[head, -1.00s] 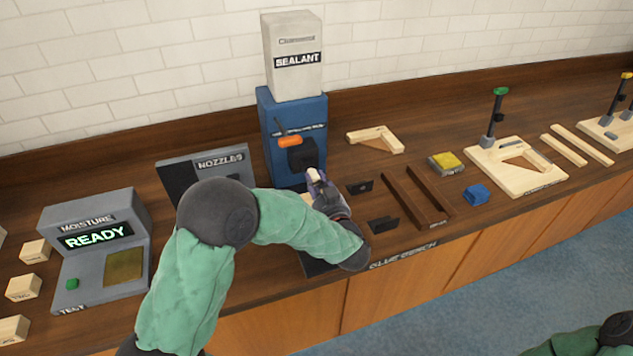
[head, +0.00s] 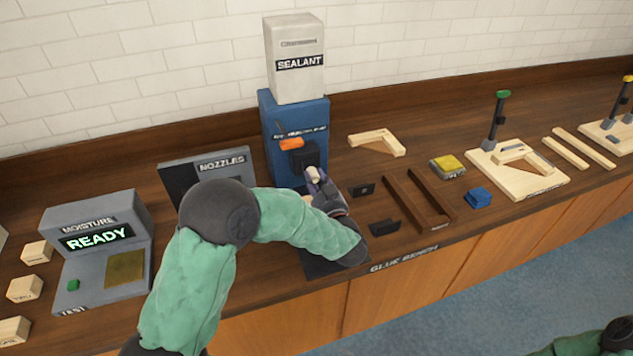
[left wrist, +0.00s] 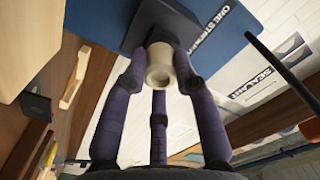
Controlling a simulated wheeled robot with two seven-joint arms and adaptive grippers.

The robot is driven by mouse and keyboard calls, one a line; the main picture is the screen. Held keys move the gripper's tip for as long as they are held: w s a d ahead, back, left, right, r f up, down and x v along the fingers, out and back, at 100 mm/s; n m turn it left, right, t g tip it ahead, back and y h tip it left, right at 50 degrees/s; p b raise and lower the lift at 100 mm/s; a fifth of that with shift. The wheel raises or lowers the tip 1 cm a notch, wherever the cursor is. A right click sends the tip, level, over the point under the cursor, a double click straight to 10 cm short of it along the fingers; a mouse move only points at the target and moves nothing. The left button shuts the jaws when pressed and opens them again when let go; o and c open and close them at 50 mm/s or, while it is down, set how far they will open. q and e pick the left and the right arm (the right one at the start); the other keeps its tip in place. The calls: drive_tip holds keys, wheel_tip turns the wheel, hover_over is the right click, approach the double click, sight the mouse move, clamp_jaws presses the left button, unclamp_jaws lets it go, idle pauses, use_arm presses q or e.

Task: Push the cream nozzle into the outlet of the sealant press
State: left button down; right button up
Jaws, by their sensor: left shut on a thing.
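The sealant press is a blue body (head: 281,112) under a pale grey box marked SEALANT (head: 294,80), with an orange handle (head: 291,144). A dark outlet block (head: 303,157) sticks out of its front. My left gripper (head: 314,181) is at this block, shut on the cream nozzle (head: 312,172). In the left wrist view the purple fingers close around the nozzle (left wrist: 159,66), its hollow round end toward the camera. Its far end meets the dark block (left wrist: 158,22); whether it sits inside the outlet is hidden. My right gripper is out of view.
A grey NOZZLES rack (head: 179,178) stands left of the press, partly behind my left arm. A moisture tester (head: 97,250) is further left. Right of the gripper are small black brackets (head: 384,227), brown rails (head: 431,197) and a blue block (head: 478,197).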

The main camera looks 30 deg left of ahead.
use_arm(q)
drive_tip(key=shift+w+a, duration=0.25)
drive_tip(key=shift+a, duration=0.15)
drive_tip(key=c, duration=0.9)
unclamp_jaws()
drive_tip(key=shift+d, duration=0.15)
drive_tip(key=v, duration=1.1)
drive_tip(key=shift+s+d, duration=0.25)
drive_tip(key=shift+s, duration=0.1)
